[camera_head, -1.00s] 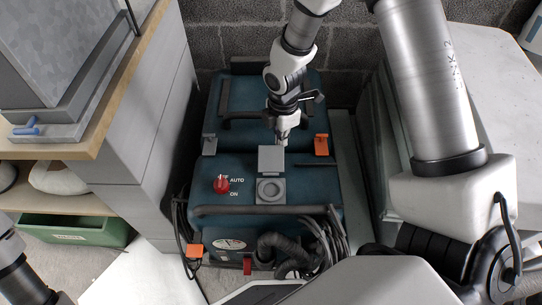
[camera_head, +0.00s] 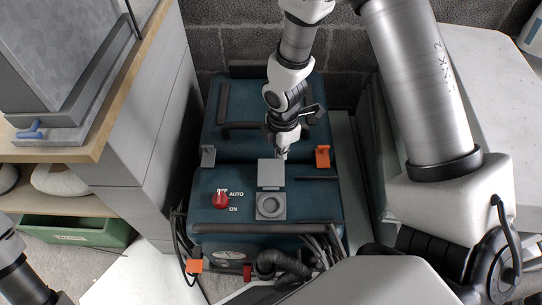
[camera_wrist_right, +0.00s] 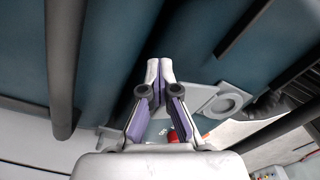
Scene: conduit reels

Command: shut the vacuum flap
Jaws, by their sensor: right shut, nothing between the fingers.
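The vacuum (camera_head: 300,185) is a teal box on the floor against the block wall. Its grey square flap (camera_head: 270,172) stands raised at the back of a grey plate with a round socket (camera_head: 270,206), which is uncovered. My right gripper (camera_head: 282,156) is shut and empty, just behind the flap's upper edge; I cannot tell if it touches. In the right wrist view, the shut fingertips (camera_wrist_right: 160,68) show beside the flap (camera_wrist_right: 192,97), which they partly hide, and the socket (camera_wrist_right: 226,103). My left gripper's fingers are out of view; only part of that arm shows at lower left.
A red knob (camera_head: 220,200) sits left of the socket. Orange latches (camera_head: 322,157) and a dark bar and hose (camera_head: 280,264) are on the vacuum. A grey cabinet (camera_head: 145,150) stands to its left, a pale-topped bench (camera_head: 480,110) to its right.

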